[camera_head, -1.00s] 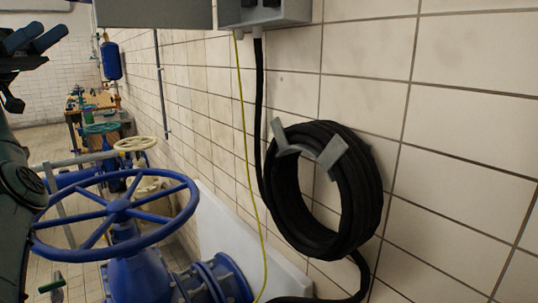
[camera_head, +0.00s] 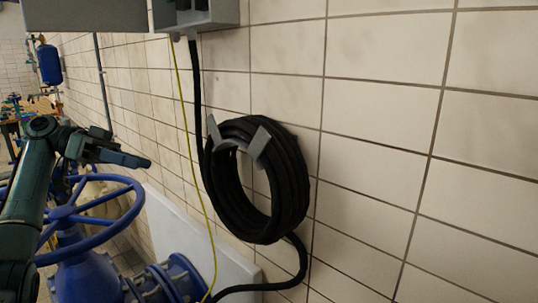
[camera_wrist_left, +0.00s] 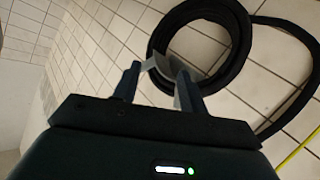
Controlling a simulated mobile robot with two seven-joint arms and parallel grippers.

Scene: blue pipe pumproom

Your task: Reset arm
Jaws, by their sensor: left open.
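My left arm comes in from the left in the head view, and its gripper (camera_head: 128,155) is held above the blue valve handwheel, in front of the tiled wall. In the left wrist view the gripper (camera_wrist_left: 157,84) has its two fingers apart with nothing held between them. Beyond the fingertips is the coiled black hose on its grey wall bracket; the gripper looks apart from it. My right gripper is not in view.
A blue handwheel (camera_head: 92,240) on a blue pipe stands at the lower left. The black hose coil (camera_head: 290,180) hangs on the tiled wall from a grey bracket (camera_head: 258,143). A grey box (camera_head: 212,14) is above it, with a yellow cable (camera_head: 187,120) hanging down. The wall at right is bare.

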